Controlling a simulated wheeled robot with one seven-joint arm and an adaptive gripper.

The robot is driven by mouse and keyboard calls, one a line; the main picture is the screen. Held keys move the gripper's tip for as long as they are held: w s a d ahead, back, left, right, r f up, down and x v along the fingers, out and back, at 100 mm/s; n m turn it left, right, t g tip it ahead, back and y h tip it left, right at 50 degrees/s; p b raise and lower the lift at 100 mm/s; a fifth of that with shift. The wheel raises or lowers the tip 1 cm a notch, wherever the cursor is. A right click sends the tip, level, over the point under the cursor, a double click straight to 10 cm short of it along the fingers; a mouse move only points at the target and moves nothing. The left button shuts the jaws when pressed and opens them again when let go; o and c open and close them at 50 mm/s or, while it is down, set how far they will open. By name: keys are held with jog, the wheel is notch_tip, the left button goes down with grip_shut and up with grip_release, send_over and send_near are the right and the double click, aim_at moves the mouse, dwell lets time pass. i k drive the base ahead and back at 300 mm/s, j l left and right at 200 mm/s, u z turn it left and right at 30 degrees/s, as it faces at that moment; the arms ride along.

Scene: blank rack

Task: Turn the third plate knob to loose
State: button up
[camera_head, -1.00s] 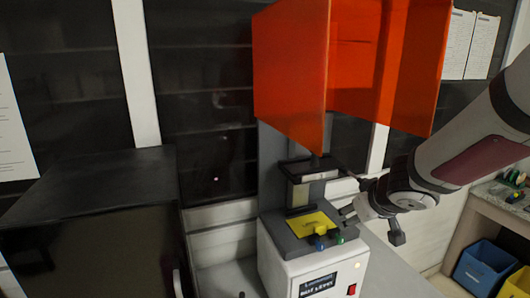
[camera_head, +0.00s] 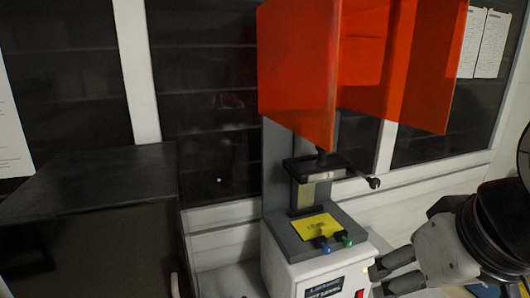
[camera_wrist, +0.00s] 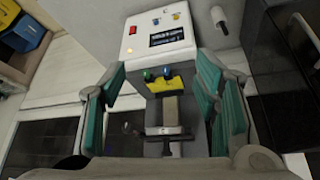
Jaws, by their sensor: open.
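A blue knob (camera_head: 326,248) and a green knob (camera_head: 346,240) stand side by side at the front edge of the yellow plate (camera_head: 314,226) on the white and grey machine (camera_head: 305,268). In the wrist view, the green knob (camera_wrist: 148,77) and blue knob (camera_wrist: 167,72) show between my fingers, further off. A black ball-ended handle (camera_head: 373,182) sticks out to the right above the plate. I cannot tell which knob is the third. My gripper (camera_head: 377,282) is open and empty, right of and nearer than the knobs, apart from them. Its fingers (camera_wrist: 162,90) frame the machine in the wrist view.
The raised orange cover (camera_head: 300,75) hangs above the machine. A large black box (camera_head: 95,200) stands to its left. The machine's front carries a dark label (camera_head: 324,287) and a red switch (camera_head: 360,294). Blue and yellow bins (camera_wrist: 28,38) show in the wrist view.

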aim_at(374, 183)
jog(key=k+l+z, duration=0.15)
jog(key=z, duration=0.2)
jog(key=k+l+z, duration=0.35)
jog(key=l+z, duration=0.15)
jog(key=z, duration=0.2)
